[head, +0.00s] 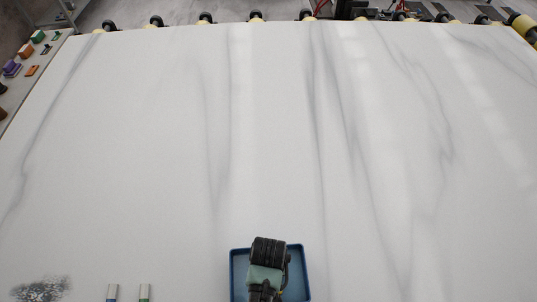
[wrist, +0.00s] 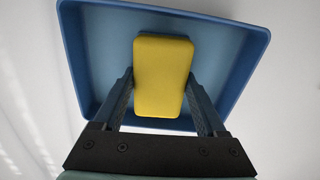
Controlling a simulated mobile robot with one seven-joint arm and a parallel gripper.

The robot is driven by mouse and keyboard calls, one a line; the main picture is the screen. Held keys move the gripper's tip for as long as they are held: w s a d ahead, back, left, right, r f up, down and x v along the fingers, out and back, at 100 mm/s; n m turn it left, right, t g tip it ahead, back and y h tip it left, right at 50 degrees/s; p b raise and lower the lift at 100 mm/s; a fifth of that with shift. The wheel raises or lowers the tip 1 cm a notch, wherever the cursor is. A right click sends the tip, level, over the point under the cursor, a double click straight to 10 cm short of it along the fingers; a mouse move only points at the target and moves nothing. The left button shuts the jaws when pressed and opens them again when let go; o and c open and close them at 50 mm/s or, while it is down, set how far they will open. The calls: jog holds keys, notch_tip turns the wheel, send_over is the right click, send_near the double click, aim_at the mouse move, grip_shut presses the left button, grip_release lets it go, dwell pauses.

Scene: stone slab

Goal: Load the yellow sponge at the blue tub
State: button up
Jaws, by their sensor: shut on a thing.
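The yellow sponge (wrist: 163,75) sits between the two fingers of my gripper (wrist: 163,92) in the wrist view, and the gripper is shut on it. Behind the sponge, the blue tub (wrist: 235,50) fills much of that view, with its open side facing the camera. The sponge appears over the tub's interior. I cannot tell whether it touches the tub floor. In the head view the tub (head: 240,270) is at the bottom middle of the slab. My arm's end covers part of the tub there and hides the sponge.
The white veined stone slab (head: 140,150) is mostly bare. A dark grainy patch (head: 40,289) is at the lower left, with two small upright pieces (head: 128,293) to its right. Small coloured blocks (head: 30,55) lie beyond the left edge. Rollers (head: 256,16) line the far edge.

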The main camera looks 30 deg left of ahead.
jog(key=shift+f, duration=0.1)
notch_tip(320, 180, up, 7)
jog(key=p, duration=0.7)
jog(key=shift+p, duration=0.3)
dwell(0.6)
